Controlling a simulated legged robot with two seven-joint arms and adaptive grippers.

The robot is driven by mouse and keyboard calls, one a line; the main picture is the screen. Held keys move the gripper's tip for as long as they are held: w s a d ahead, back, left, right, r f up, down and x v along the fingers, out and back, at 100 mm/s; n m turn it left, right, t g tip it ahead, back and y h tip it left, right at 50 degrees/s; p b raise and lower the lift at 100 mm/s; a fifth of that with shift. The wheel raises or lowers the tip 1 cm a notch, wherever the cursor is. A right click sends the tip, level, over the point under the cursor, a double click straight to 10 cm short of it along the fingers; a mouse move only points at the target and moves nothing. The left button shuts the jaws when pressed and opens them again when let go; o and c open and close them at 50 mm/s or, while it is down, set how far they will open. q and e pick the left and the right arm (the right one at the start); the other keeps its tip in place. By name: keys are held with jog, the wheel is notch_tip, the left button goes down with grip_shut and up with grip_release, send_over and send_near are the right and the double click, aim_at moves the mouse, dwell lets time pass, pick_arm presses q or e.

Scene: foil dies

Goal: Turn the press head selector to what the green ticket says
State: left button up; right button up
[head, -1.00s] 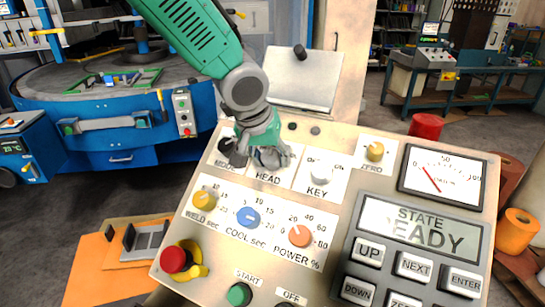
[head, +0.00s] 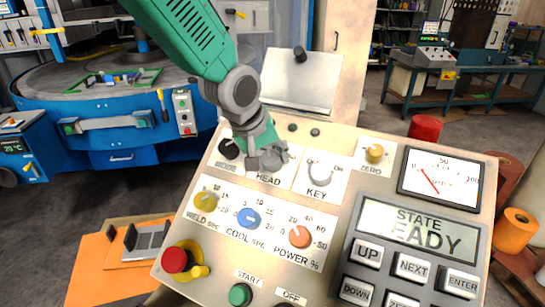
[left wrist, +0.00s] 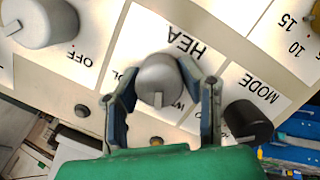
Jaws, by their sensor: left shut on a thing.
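The HEAD selector is a round grey knob (left wrist: 158,78) on a white plate lettered HEAD, which also shows in the head view (head: 268,181). My left gripper (head: 267,160) is over that plate, shut on the knob. In the left wrist view its two fingers stand on either side of the knob. The fingers hide most of the knob in the head view, and they cover part of the plate's position lettering, so the setting cannot be read. I see no green ticket in these views. My right gripper is out of view.
The black MODE knob (head: 229,149) is close on the left, the KEY switch (head: 320,172) on the right. Below are the WELD (head: 205,200), COOL (head: 248,218) and POWER (head: 300,237) knobs. A red stop button (head: 175,260) is at lower left. A grey plate (head: 300,80) stands behind.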

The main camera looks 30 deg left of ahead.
pick_arm(q)
jog(key=shift+w+r+n+t+p, duration=0.1)
jog(key=shift+n+t+p, duration=0.4)
jog(key=shift+n, duration=1.3)
jog(key=shift+h, duration=0.3)
jog(key=o, duration=1.1)
jog(key=shift+o, duration=0.2)
jog(key=shift+a, duration=0.1)
jog(key=v, duration=1.1)
jog(key=shift+r, duration=0.35)
